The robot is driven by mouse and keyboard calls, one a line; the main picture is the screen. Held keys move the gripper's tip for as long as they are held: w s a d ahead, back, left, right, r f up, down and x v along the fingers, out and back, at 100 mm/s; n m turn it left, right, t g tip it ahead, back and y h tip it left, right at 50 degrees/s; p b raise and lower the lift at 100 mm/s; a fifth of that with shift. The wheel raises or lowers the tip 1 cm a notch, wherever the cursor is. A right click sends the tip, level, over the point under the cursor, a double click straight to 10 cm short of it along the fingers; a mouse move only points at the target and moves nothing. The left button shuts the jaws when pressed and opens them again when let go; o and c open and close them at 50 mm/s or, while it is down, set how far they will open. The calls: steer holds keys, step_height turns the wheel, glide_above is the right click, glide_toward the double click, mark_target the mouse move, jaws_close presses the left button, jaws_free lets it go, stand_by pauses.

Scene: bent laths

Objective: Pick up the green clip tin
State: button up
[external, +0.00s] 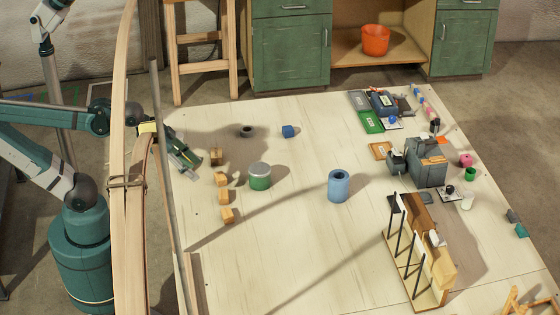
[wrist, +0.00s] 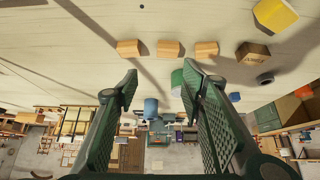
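The green clip tin (external: 260,182), a short green cylinder with a pale grey lid, stands upright on the table left of centre in the external view. In the wrist view a green piece that looks like the tin (wrist: 177,83) shows beside the right finger, which hides part of it. My gripper (external: 192,157) is at the table's left side, left of the tin and apart from it. In the wrist view my gripper (wrist: 160,82) has its fingers wide apart with nothing held between them.
Several small wooden blocks (external: 224,196) lie between my gripper and the tin. A blue cylinder (external: 338,187) stands right of the tin; a blue block (external: 289,131) and dark ring (external: 247,131) lie behind. Tall bent laths (external: 126,190) rise at the left. Bare table lies in front of the tin.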

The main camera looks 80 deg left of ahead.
steer(key=o, duration=0.8)
steer(key=m+g+h+p, duration=0.4)
steer(key=m+g+p, duration=0.1)
steer(key=m+p, duration=0.7)
glide_above(257, 167)
steer(key=s+a, duration=0.1)
steer(key=shift+n, duration=0.5)
steer(key=f, duration=0.5)
steer(key=shift+s+f+p, duration=0.1)
steer(key=shift+s+p, duration=0.1)
steer(key=shift+p, duration=0.1)
steer(key=shift+w+a+f+m, duration=0.3)
steer(key=shift+f+m, duration=0.1)
steer(key=shift+f, duration=0.2)
steer(key=shift+f, duration=0.1)
